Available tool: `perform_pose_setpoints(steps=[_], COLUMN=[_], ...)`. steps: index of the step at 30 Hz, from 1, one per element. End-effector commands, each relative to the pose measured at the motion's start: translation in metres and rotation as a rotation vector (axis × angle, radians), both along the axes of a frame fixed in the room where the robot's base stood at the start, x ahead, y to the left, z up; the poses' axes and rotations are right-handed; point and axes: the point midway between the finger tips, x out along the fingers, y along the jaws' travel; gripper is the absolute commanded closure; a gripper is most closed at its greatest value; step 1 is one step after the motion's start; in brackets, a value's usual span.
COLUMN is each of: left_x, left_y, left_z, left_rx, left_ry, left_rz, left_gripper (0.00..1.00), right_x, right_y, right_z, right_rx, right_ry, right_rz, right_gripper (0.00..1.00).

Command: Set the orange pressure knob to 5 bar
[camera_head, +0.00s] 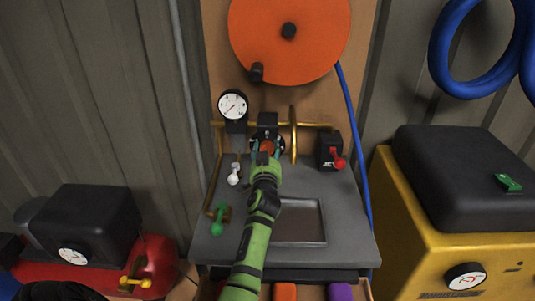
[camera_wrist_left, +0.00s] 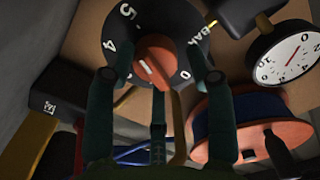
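The orange pressure knob (camera_wrist_left: 155,62) sits on a black dial (camera_wrist_left: 121,28) marked with 5, 4, 0 and BAR. A pale line shows on the knob, but I cannot tell which number it marks. In the head view the knob (camera_head: 267,146) is small and partly covered by my gripper. My left gripper (camera_head: 267,150) reaches up to it from the front. In the left wrist view its fingers (camera_wrist_left: 163,62) are spread, one on each side of the knob, with a gap at least on the right. My right gripper is not in view.
A round white gauge (camera_head: 233,105) stands left of the knob. A red-handled valve (camera_head: 331,152) is to the right. White (camera_head: 234,175) and green (camera_head: 219,218) handles stand on the grey bench (camera_head: 340,210). A large orange wheel (camera_head: 290,55) hangs above.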

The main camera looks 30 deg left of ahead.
Motion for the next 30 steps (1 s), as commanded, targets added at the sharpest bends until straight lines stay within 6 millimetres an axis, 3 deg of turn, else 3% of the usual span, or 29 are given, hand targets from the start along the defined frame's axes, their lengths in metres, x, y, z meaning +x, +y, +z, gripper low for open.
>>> perform_pose_setpoints(steps=[1, 11, 24, 30], left_x=[0.001, -0.003, -0.056, -0.063], left_y=[0.001, -0.003, -0.034, -0.039], left_z=[0.006, 0.000, 0.001, 0.002], left_rx=[0.005, -0.003, -0.001, 0.000], left_ry=[-0.010, -0.001, -0.004, -0.005], left_rz=[0.000, -0.001, 0.000, -0.001], left_gripper=[0.35, 0.35, 0.35, 0.35], right_x=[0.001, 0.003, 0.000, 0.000], right_y=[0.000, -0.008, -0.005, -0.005], right_z=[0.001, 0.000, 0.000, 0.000], right_rx=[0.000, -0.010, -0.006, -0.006], right_ry=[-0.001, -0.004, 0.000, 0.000], right_rz=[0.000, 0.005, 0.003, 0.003], right_gripper=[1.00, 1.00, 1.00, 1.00])
